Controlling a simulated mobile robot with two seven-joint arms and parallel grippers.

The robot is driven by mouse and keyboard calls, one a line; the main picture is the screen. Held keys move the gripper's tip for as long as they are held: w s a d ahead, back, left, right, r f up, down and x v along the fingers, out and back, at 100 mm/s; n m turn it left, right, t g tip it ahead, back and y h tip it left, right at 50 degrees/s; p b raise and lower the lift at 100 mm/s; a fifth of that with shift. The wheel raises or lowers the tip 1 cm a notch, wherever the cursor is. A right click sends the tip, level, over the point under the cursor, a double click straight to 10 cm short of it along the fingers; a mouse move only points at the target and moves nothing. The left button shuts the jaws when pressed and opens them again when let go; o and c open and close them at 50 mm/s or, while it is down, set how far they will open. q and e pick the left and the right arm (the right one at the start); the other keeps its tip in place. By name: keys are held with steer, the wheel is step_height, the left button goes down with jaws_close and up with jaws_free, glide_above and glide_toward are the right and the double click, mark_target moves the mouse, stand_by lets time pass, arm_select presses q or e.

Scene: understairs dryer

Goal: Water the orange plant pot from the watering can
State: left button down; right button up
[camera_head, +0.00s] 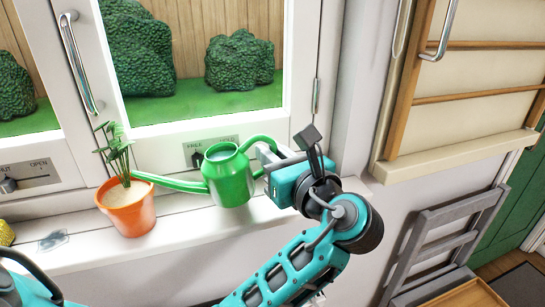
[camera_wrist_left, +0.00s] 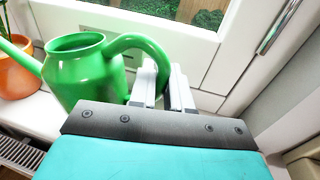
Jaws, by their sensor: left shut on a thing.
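The green watering can (camera_head: 229,176) is near the window sill, tilted slightly, with its spout reaching left to the orange plant pot (camera_head: 128,208). The spout tip is at the pot's rim, by the green plant (camera_head: 117,152). The pot stands upright on the sill. My left gripper (camera_head: 268,158) is shut on the can's handle at its right side. In the left wrist view the gripper fingers (camera_wrist_left: 163,88) close on the handle of the can (camera_wrist_left: 85,72), and part of the pot (camera_wrist_left: 14,72) shows at the left edge. No water stream is visible. My right gripper is not in view.
The white sill (camera_head: 180,232) runs below the window, with a yellow item (camera_head: 5,233) at its far left. A window handle (camera_head: 80,62) stands out above the pot. A grey folding chair (camera_head: 440,240) stands at the right.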

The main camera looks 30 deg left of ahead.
arm_select(q)
steer(key=shift+a+r+n+h+b, duration=0.15)
steer(key=shift+r+n+b, duration=0.25)
steer(key=shift+r, duration=0.7)
steer(key=shift+d+r+n+h+b, duration=0.1)
steer(key=shift+r+n+h+b, duration=0.1)
steer(key=shift+r+n, duration=0.65)
steer(key=shift+s+a+r+n, duration=0.1)
steer(key=shift+r+n, duration=0.1)
steer(key=shift+r, duration=0.5)
steer(key=shift+s+a+r+n, duration=0.1)
steer(key=shift+r+n, duration=0.05)
steer(key=shift+r, duration=0.55)
stand_by(1.5)
